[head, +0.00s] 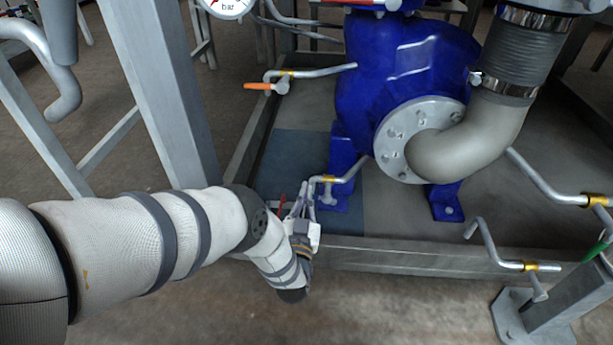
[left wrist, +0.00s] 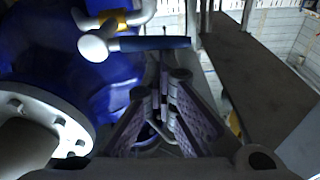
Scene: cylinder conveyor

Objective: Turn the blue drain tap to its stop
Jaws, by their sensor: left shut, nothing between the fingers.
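The blue drain tap shows in the left wrist view as a dark blue lever handle (left wrist: 155,43) lying across the picture, on a pale valve body (left wrist: 95,43) with a yellow band. My left gripper (left wrist: 162,75) is shut and empty, its fingertips just below the handle in that view; I cannot tell whether they touch it. In the head view my left gripper (head: 303,190) is beside the low pipe with a yellow band (head: 328,179) near the pump foot. The blue handle cannot be made out there. My right gripper is not in view.
The blue pump (head: 395,75) with its grey flange (head: 395,130) stands behind the pipe. An orange-handled tap (head: 262,86) is higher up on the left, and a green-handled one (head: 598,247) is at far right. The frame's front rail (head: 400,256) runs below. A grey post (head: 160,90) stands left.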

